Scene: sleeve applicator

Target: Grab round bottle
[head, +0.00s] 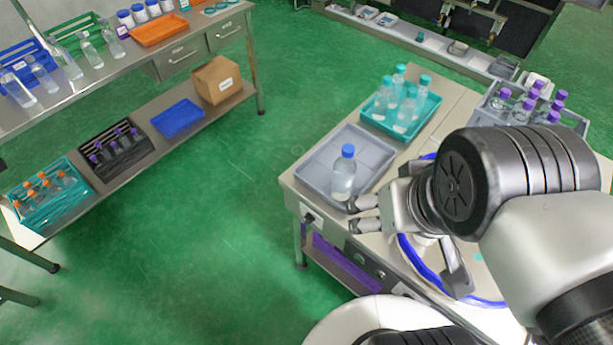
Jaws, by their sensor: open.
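A clear round bottle with a blue cap (343,174) stands upright at the front of a grey tray (318,160) on the table. My gripper (353,215) is just in front of and below the bottle in the head view, with its fingers apart and nothing between them. The fingertips look close to the bottle's base; whether they touch it I cannot tell.
A teal tray (372,123) with several teal-capped bottles stands behind the grey tray. A grey crate (490,104) with purple-capped bottles is at the right. A steel bench (105,72) with bins and bottles is at the left. Green floor lies between.

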